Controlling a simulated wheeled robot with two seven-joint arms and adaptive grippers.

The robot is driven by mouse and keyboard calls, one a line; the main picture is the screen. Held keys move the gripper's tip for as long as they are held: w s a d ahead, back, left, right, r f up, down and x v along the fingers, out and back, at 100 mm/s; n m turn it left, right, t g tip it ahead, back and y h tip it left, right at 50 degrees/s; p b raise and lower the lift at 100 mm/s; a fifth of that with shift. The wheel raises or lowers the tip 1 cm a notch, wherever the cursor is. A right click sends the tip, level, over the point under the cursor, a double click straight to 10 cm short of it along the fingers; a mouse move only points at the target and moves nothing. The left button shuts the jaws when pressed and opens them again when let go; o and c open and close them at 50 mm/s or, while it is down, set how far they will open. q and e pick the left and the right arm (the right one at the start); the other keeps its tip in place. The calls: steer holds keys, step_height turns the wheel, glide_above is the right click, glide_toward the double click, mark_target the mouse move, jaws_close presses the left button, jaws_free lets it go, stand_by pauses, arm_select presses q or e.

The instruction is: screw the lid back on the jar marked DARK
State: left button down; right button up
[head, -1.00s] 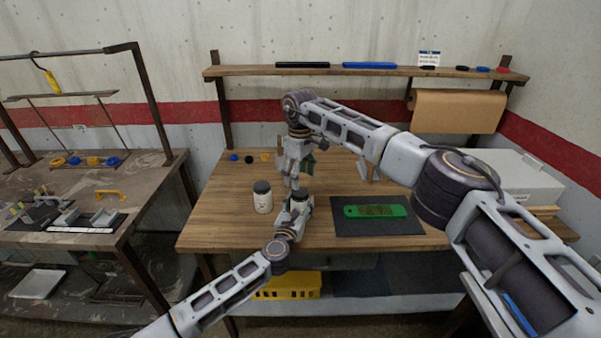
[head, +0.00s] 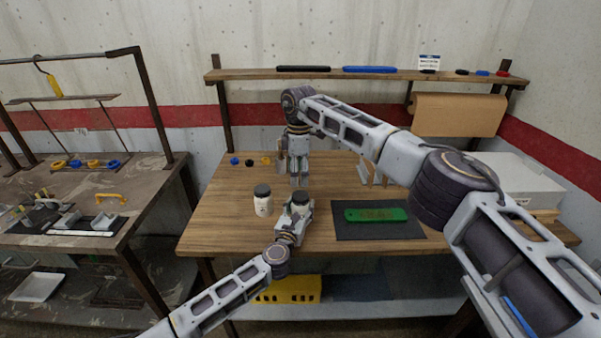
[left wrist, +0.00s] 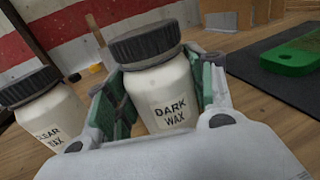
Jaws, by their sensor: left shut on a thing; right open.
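The jar marked DARK WAX (left wrist: 172,108) stands between the green-padded fingers of my left gripper (left wrist: 160,112), which is shut around its body. Its black ribbed lid (left wrist: 145,45) sits on its mouth and looks slightly tilted in the left wrist view; I cannot tell how tightly it is screwed. In the head view the dark lid (head: 300,197) shows above my left gripper (head: 297,212). My right gripper (head: 298,181) is open and empty, pointing down above and behind the jar, apart from the lid.
A second jar marked CLEAR WAX (left wrist: 50,115), with its black lid on, stands close to the left; it also shows in the head view (head: 263,204). A dark mat (head: 350,231) with a green part (head: 376,214) lies to the right. Small coloured pieces (head: 249,161) lie at the back left of the wooden bench (head: 225,225).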

steer(key=n, duration=1.4)
steer(key=shift+d, duration=0.2)
steer(key=n, duration=0.7)
steer(key=shift+d, duration=0.1)
steer(key=n, duration=1.4)
steer(key=shift+d, duration=0.1)
steer(key=n, duration=0.4)
steer(key=shift+n, duration=2.4)
